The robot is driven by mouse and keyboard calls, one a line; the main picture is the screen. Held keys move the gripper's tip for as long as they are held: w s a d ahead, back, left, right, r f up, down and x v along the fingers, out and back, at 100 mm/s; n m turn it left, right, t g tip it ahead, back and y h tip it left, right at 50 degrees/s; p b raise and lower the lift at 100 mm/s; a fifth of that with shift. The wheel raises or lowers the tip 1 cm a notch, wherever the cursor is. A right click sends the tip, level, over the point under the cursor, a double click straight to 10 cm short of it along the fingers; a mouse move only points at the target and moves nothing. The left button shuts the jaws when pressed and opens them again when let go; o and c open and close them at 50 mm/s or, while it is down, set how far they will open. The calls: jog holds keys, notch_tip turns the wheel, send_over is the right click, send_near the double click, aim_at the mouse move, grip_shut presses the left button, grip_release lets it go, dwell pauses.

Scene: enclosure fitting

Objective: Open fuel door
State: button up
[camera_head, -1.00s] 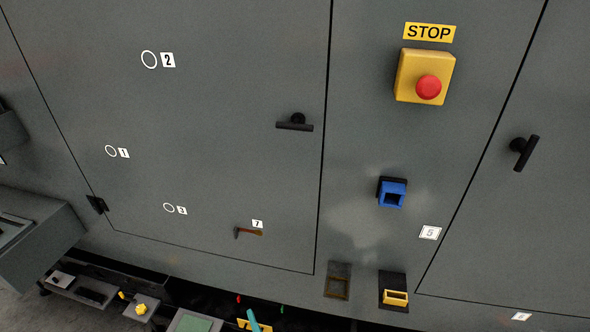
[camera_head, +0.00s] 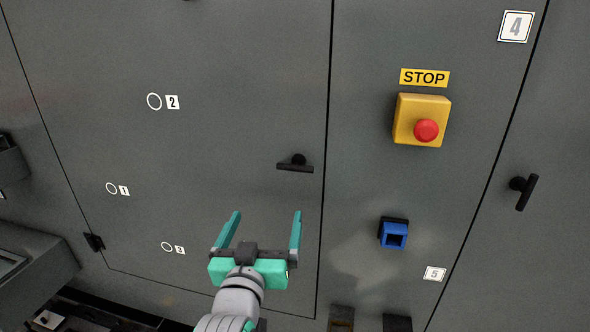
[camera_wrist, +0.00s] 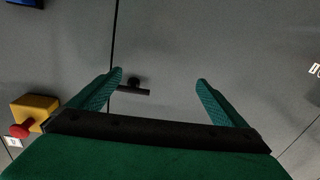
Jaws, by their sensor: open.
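A large grey door (camera_head: 230,60) fills the left and middle of the head view, with a dark seam along its right edge. A black T-shaped handle (camera_head: 295,164) sits near that edge, its bar nearly level. My gripper (camera_head: 267,214) has its green fingers wide apart and empty, in front of the door, below and left of the handle in the picture. In the wrist view the handle (camera_wrist: 133,87) shows beyond the fingertips, close to the left finger's tip. No contact shows. A second black handle (camera_head: 525,192) is on the right-hand panel, tilted. Neither handle is labelled as the fuel door's.
A yellow box with a red stop button (camera_head: 426,130) is right of the handle, under a STOP label (camera_head: 425,77). A blue socket (camera_head: 394,234) is below it. A black hinge (camera_head: 94,242) is at the door's lower left. A grey box (camera_head: 35,265) juts out at left.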

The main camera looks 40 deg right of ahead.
jog(key=m+g+h, duration=0.1)
jog(key=m, duration=0.1)
send_near(294, 170)
jog(key=shift+g+h, duration=0.3)
jog(key=x, duration=1)
jog(key=shift+w+d, duration=0.2)
jog(key=shift+w, duration=0.25)
jog(key=shift+c, duration=0.3)
jog(key=c, duration=1)
